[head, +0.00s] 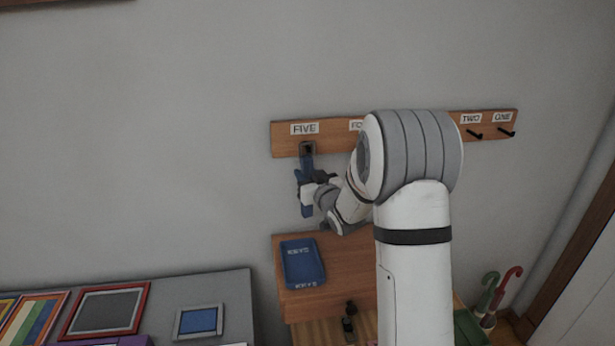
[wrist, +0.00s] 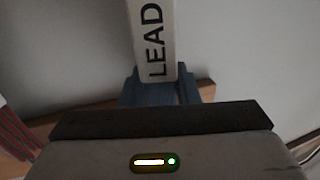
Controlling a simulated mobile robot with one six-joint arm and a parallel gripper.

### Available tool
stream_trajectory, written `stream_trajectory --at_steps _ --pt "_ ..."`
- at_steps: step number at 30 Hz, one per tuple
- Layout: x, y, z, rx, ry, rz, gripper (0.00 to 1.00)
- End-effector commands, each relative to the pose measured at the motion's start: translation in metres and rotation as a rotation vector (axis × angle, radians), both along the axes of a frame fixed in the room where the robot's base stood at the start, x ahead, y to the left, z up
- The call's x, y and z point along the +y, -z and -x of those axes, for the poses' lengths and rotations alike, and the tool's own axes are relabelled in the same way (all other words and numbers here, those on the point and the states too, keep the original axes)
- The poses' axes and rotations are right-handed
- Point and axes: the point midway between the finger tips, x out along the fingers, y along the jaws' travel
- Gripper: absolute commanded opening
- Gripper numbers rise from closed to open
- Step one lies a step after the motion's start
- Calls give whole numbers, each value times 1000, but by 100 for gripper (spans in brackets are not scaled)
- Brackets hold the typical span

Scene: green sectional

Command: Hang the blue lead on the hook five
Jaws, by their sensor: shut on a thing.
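The blue lead (head: 307,162) hangs upright as a narrow strip just below the FIVE label (head: 304,128) on the wooden hook board (head: 288,141). A dark, squarish piece at its top overlaps the place of hook five. I cannot tell whether it is around the hook or only in front of it. My gripper (head: 306,183) is shut on the lead's lower part, below the board. In the wrist view my gripper (wrist: 160,92) has a finger on each side of a pale upright strip marked LEAD (wrist: 154,40). Hook five itself is not clearly visible.
Hooks two (head: 474,133) and one (head: 507,132) are bare at the right; my arm covers the board's middle. Below stands a wooden unit with a blue tray (head: 302,264). Picture frames (head: 105,310) lie on a grey surface at lower left. Umbrellas (head: 494,298) stand at lower right.

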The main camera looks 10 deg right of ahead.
Motion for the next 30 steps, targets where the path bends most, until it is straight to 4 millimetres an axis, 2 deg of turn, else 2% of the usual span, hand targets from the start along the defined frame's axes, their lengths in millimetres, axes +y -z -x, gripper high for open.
stream_trajectory --at_steps 14,15,23,30 --pt "1 -1 0 -1 -1 0 5" --pt "1 -1 0 -1 -1 0 32" --pt "1 0 0 -1 -2 0 53" --pt "1 0 1 0 -2 0 54"
